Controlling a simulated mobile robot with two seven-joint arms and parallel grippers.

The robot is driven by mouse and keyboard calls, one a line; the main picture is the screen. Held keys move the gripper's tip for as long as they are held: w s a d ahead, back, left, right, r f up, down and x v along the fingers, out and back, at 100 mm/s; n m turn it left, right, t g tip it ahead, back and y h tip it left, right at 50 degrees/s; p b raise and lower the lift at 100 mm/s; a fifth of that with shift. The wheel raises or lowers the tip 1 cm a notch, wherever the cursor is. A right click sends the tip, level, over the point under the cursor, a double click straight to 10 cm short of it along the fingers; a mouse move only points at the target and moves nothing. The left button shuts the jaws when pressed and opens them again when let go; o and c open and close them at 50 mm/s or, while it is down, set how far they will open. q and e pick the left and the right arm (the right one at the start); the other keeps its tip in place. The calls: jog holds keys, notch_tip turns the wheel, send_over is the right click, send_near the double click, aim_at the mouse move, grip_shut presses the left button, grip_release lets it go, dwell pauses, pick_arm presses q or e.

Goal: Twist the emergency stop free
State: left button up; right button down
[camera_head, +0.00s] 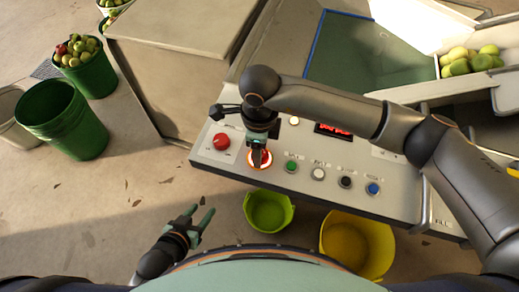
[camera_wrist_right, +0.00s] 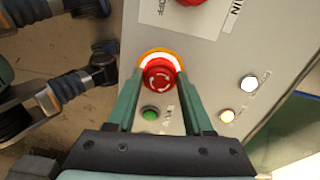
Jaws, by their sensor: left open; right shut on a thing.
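The emergency stop is a red mushroom button (camera_wrist_right: 160,82) with a lit white and orange ring, on the grey control panel (camera_head: 215,155). My right gripper (camera_head: 259,160) reaches down onto it from above. In the right wrist view the two green fingers of this gripper (camera_wrist_right: 158,84) stand on either side of the red head, shut on it. White curved arrows show on the button's top. In the head view the gripper hides most of the button, leaving its glowing ring visible. My left gripper (camera_head: 196,222) is open and empty, in front of the panel's left end.
A red rotary knob (camera_head: 222,141) is left of the stop. Green (camera_head: 291,166), white (camera_head: 318,174), black (camera_head: 345,182) and blue (camera_head: 373,188) buttons line the panel to the right. A lime tub (camera_head: 268,212) and a yellow tub (camera_head: 357,245) stand below its front edge.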

jog(key=shift+m+b, duration=0.3)
jog(key=shift+m, duration=0.9)
jog(key=shift+c, duration=1.4)
grip_release()
jog(key=shift+r, duration=0.1)
notch_tip(320, 180, up, 12)
jog(key=shift+r, duration=0.2)
